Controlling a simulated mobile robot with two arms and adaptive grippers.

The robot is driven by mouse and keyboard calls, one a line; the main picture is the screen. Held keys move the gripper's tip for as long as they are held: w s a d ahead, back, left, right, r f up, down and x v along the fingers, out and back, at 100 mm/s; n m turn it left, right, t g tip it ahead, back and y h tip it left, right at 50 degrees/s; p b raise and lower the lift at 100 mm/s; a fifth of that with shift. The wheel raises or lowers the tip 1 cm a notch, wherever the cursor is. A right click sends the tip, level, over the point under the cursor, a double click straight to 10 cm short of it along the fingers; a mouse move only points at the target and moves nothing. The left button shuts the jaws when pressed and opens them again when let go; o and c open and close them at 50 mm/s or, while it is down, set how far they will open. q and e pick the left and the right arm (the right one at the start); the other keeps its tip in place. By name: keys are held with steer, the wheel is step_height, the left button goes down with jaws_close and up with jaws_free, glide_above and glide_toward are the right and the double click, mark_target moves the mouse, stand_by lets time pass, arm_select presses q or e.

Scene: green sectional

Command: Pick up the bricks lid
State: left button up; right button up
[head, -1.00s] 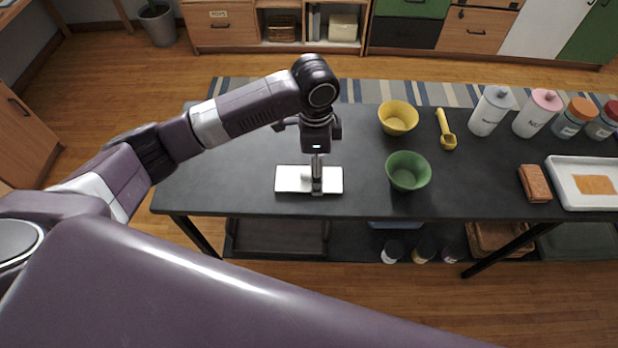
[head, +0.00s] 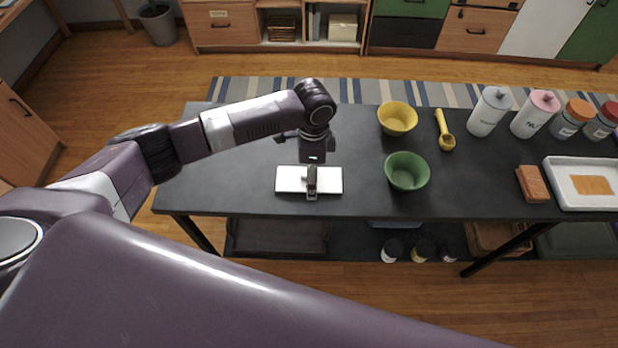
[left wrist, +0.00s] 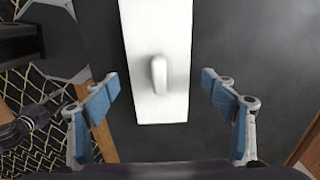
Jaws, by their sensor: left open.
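The bricks lid is a flat white rectangular plate (head: 290,181) near the front edge of the dark table, left of the green bowl. In the left wrist view the lid (left wrist: 158,25) has a raised white handle (left wrist: 158,75) in its middle. My left gripper (head: 312,190) is over the lid's middle, pointing down, and hides part of it. In the left wrist view my left gripper (left wrist: 160,85) is open, its blue-padded fingers wide apart on either side of the lid and handle. Nothing is between the pads but the view of the lid.
On the black table (head: 240,150) stand a green bowl (head: 407,171), a yellow bowl (head: 397,118), a yellow scoop (head: 445,130), bottles (head: 490,111), a brick (head: 532,184) and a white tray (head: 555,195). The table left of the lid is clear.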

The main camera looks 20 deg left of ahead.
arm_select(q)
steer(key=shift+c, duration=0.3)
steer(key=c, duration=1.1)
steer(key=shift+c, duration=0.2)
steer(key=shift+r, duration=0.1)
